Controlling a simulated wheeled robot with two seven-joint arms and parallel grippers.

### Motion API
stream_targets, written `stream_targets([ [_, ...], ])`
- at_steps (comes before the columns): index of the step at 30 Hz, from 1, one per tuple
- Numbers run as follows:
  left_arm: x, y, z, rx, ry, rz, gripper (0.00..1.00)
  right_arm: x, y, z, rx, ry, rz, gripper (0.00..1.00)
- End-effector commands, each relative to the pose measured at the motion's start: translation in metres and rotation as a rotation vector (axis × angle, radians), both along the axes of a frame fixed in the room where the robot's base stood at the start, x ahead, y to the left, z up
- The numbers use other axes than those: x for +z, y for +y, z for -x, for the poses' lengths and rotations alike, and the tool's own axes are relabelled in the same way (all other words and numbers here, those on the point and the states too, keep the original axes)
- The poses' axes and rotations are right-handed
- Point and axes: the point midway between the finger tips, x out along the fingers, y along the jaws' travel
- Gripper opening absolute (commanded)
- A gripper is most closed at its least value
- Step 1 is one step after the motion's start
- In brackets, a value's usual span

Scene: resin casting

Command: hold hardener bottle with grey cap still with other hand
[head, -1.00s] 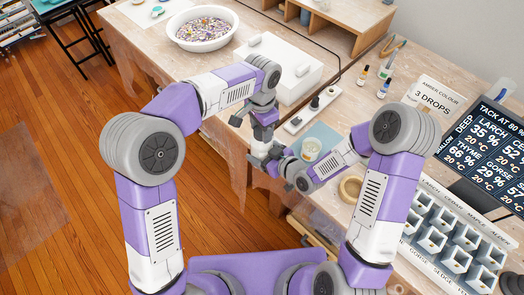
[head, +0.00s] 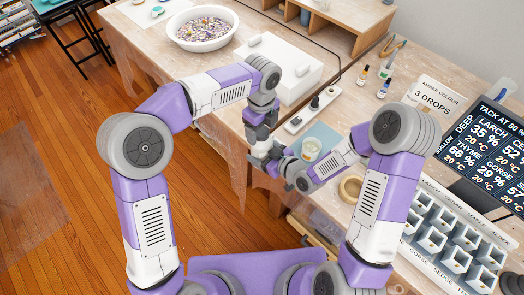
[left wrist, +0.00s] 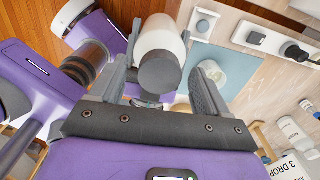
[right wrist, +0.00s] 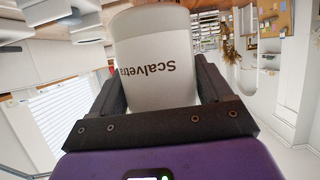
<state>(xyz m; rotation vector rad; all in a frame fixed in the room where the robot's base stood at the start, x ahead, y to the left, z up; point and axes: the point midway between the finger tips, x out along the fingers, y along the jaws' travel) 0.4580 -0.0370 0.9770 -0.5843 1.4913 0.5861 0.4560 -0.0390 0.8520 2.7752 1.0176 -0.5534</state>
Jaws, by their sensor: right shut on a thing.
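The hardener bottle is a white cylinder with a grey cap. In the left wrist view its grey cap (left wrist: 160,73) faces the camera, with the white body (left wrist: 160,37) behind it. My right gripper (right wrist: 160,78) is shut on the bottle (right wrist: 155,55), whose label reads "Scalvetra" upside down in the right wrist view. My left gripper (left wrist: 167,68) is open, with its fingers on either side of the capped end and a gap to the right finger. In the head view both grippers meet near the table's front edge, and the bottle (head: 260,149) is mostly hidden between them.
A pale blue mat (head: 323,134) with a cup (head: 311,147) on it lies right of the grippers. A wooden ring (head: 351,188), a white box (head: 280,70), small dropper bottles (head: 383,89) and a white compartment tray (head: 440,235) stand on the table.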

Motion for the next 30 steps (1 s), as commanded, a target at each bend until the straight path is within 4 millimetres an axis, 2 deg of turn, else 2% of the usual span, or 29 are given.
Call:
stream_targets([
  [11,0.005,-0.001,0.000,0.002,-0.001,0.001,0.81,0.001,0.000,-0.001,-0.001,-0.003,-0.001,0.00],
  [17,0.036,-0.001,-0.001,0.002,-0.004,0.004,0.81,0.001,0.000,-0.001,-0.001,-0.003,-0.001,0.00],
  [24,0.088,-0.001,-0.001,0.002,-0.005,0.004,0.81,0.001,0.000,-0.001,-0.001,-0.003,-0.001,0.00],
  [30,0.113,-0.001,-0.001,0.002,-0.001,0.001,0.81,0.001,0.000,-0.001,-0.001,-0.003,-0.001,0.00],
])
